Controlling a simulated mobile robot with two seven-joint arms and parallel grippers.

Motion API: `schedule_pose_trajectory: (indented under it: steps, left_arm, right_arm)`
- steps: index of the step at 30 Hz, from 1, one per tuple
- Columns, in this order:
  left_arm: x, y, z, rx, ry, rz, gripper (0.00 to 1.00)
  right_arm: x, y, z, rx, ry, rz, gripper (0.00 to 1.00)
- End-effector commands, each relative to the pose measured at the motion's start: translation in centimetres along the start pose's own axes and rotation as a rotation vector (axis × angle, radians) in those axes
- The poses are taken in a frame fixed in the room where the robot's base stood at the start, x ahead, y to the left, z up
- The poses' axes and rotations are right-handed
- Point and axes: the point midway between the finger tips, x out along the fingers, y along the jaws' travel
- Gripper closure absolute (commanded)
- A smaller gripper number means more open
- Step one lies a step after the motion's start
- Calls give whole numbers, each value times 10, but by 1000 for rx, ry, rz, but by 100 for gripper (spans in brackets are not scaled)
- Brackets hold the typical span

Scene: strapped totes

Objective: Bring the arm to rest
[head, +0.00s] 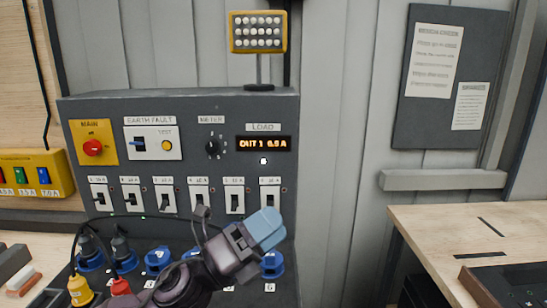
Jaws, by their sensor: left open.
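My left gripper (264,230), with pale blue fingertips, is in front of the lower right part of the grey electrical panel (190,110). It is open, and I see nothing held in it. It covers part of the area below the breaker switches and some of the socket row. A blue socket (271,264) shows just below it. Whether the fingers touch the panel, I cannot tell. My right gripper is not in view.
The panel carries a red main switch (92,147), a lit display (264,143) and several breakers. Yellow (80,291) and red (120,287) plugs stand at lower left. A lamp (258,32) rises above the panel. A wooden table (440,225) stands at right.

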Motion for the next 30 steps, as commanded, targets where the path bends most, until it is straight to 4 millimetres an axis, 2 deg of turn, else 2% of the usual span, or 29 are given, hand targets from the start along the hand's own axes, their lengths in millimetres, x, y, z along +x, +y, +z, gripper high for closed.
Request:
schedule_pose_trajectory:
  steps: [3,7,10,13,17,18,22,25,30]
  left_arm:
    - [-33,16,22,-223,-265,83,27]
    - [-82,39,40,-460,-552,184,27]
    - [-128,59,44,-639,-770,268,27]
    - [-178,77,38,-812,-988,355,27]
    - [-248,94,15,-1027,-1270,476,27]
    - [-269,97,5,-1090,-1356,513,27]
    - [-333,99,-35,-1275,-1622,636,27]
    - [-366,94,-62,-1371,-1770,708,27]
    - [-402,82,-97,-1479,-1947,799,27]
  right_arm:
    - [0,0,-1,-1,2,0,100]
    - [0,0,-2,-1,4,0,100]
    - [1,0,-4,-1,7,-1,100]
    - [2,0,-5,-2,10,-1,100]
    - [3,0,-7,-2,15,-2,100]
    - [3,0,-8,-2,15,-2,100]
    - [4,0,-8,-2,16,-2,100]
    - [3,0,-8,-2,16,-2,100]
    - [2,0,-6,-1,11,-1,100]
